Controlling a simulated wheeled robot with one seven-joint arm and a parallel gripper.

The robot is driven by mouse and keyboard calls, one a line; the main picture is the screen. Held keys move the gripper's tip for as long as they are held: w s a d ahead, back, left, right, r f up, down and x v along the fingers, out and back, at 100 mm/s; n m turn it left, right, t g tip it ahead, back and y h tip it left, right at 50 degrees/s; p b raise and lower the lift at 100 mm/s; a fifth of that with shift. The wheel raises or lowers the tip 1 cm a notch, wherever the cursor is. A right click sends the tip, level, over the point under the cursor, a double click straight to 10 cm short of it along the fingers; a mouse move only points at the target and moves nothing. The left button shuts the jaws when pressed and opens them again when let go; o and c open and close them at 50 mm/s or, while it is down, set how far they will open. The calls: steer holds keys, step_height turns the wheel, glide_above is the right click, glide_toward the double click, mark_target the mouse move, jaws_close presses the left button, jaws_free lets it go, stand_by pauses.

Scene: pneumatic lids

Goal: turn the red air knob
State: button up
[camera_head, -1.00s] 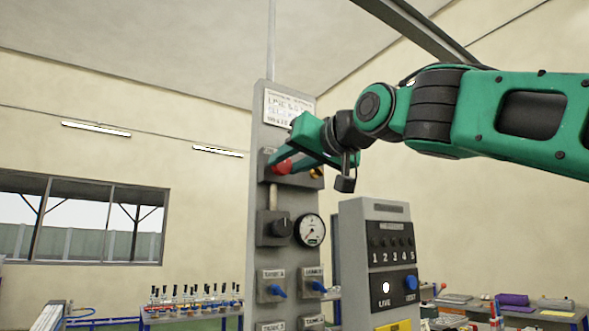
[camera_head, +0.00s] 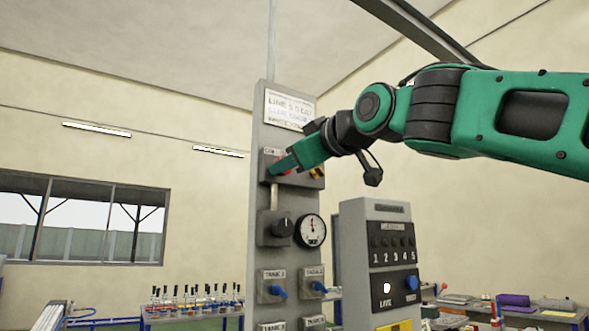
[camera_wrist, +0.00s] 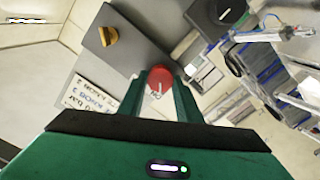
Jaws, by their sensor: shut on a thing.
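The red air knob (camera_wrist: 160,78) sits between the two green fingers of my gripper (camera_wrist: 158,88) in the wrist view. A pale mark shows on its face. In the head view my gripper (camera_head: 283,165) is at the upper box on the grey panel (camera_head: 264,125), shut on the knob. Most of the knob is hidden there behind the fingers. The gauge (camera_head: 311,230) below has a white face, its needle pointing near the top.
A brass-coloured knob (camera_wrist: 107,36) is close beside the red one. A black knob (camera_head: 283,228) and blue valve handles (camera_head: 278,291) are lower on the panel. A grey console (camera_head: 357,222) with numbered switches stands to the right.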

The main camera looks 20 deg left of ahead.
steer(key=shift+w+d+f+n, duration=0.1)
steer(key=shift+w+f+n, duration=0.05)
steer(key=shift+w+n, duration=0.2)
stand_by(0.3)
steer(key=o, duration=1)
steer(key=shift+o, duration=0.2)
steer(key=shift+s, duration=0.15)
steer(key=shift+s, duration=0.1)
steer(key=v, duration=1)
steer(key=shift+d, duration=0.3)
